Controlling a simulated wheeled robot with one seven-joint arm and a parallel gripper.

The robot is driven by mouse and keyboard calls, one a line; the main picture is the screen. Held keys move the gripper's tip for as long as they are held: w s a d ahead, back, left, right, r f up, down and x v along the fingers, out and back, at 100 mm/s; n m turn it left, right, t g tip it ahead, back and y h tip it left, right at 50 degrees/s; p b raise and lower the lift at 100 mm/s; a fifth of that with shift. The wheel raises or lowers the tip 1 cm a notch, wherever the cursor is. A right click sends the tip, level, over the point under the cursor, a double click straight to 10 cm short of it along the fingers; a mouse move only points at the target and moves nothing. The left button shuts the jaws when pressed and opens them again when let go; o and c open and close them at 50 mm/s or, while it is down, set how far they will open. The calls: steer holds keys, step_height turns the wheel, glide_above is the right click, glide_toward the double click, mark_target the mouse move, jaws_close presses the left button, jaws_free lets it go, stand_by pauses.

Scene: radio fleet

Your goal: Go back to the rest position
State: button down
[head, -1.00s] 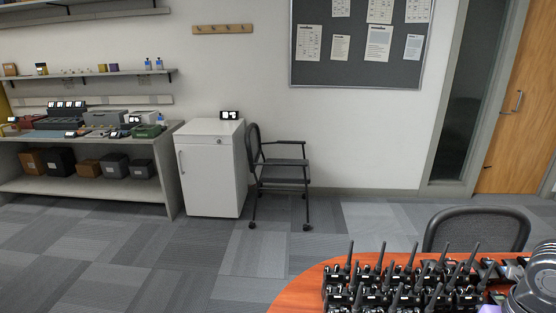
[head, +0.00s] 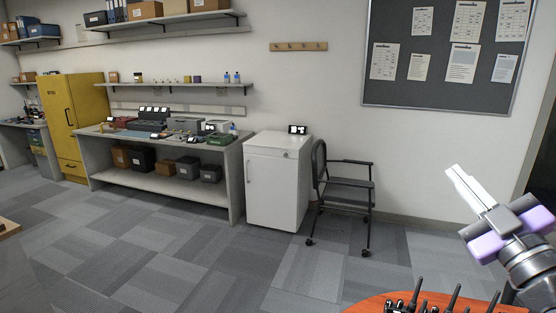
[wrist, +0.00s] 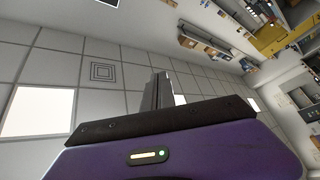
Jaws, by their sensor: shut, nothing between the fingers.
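My gripper (head: 470,189) is at the right of the head view, purple and grey with pale fingers pointing up and to the left. Its fingers are together with nothing between them. It is raised in front of the wall, above the table. In the wrist view my gripper (wrist: 158,90) points toward the ceiling, its purple body filling the bottom of the picture.
The orange-brown table (head: 372,304) with several black radios (head: 415,300) is at the bottom right. A black chair (head: 345,190) stands by a white cabinet (head: 275,185). A workbench (head: 160,180) and a yellow cabinet (head: 72,120) are at the left. The carpet is open.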

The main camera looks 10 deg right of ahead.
steer(key=s+a+f+m+g, duration=0.2)
steer(key=s+a+f, duration=0.5)
steer(key=s+f, duration=0.3)
steer(key=s+a+f+m+g, duration=0.3)
steer(key=s+a+f, duration=0.3)
steer(key=s+f, duration=0.5)
steer(key=s+a+f+m+g+y, duration=0.1)
steer(key=s+a+f+m+g, duration=0.1)
steer(key=s+a+f, duration=0.5)
steer(key=s+f+m, duration=0.1)
steer(key=s+f, duration=0.3)
steer(key=s, duration=0.2)
steer(key=shift+s+a+f, duration=0.2)
steer(key=shift+a, duration=0.1)
